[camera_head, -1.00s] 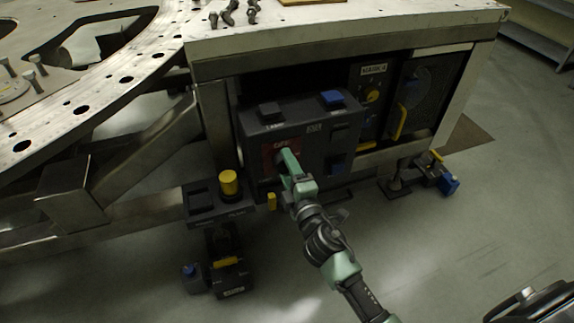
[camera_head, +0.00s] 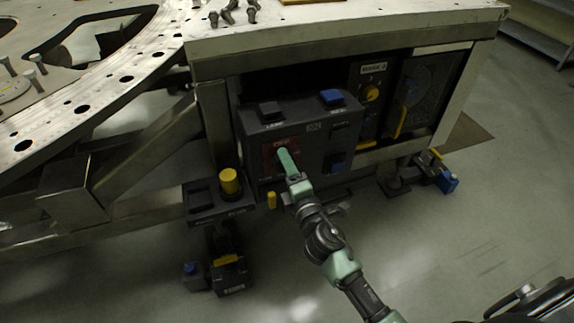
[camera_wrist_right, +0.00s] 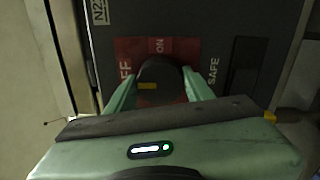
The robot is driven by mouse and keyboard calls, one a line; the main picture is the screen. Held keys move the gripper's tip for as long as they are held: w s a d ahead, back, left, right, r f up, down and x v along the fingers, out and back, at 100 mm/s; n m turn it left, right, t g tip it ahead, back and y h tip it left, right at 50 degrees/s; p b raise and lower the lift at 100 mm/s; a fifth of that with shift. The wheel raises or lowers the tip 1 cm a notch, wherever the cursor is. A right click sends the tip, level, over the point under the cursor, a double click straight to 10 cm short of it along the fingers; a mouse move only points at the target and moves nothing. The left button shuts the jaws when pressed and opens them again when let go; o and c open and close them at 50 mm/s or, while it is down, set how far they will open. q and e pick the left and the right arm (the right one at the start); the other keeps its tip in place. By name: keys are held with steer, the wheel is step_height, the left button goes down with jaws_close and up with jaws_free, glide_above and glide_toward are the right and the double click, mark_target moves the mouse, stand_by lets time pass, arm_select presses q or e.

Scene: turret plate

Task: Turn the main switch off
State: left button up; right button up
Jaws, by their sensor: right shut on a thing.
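The main switch is a dark round knob (camera_wrist_right: 160,76) on a red plate (camera_wrist_right: 200,50) on the front of a dark control box (camera_head: 312,142). In the right wrist view the plate carries OFF lettering at the left, partly hidden, and ON near the top middle. A yellow mark shows on the left part of the knob. My right gripper (camera_wrist_right: 160,90) is shut on the knob, one finger on each side. In the head view the right gripper (camera_head: 287,160) reaches the red plate from below right and hides the knob. My left gripper is not in view.
The box has a black button (camera_head: 270,108) and a blue button (camera_head: 332,97) on top. A yellow cylinder (camera_head: 229,182) stands on a low ledge to the left. A panel with yellow handles (camera_head: 402,122) is to the right. The metal tabletop (camera_head: 340,28) overhangs the box.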

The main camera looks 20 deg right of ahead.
steer(key=o, duration=1.4)
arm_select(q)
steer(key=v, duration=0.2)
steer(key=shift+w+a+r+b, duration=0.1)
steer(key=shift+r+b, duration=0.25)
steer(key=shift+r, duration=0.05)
arm_select(e)
steer(key=s, duration=0.8)
steer(key=shift+d+f, duration=0.1)
steer(key=shift+d, duration=0.05)
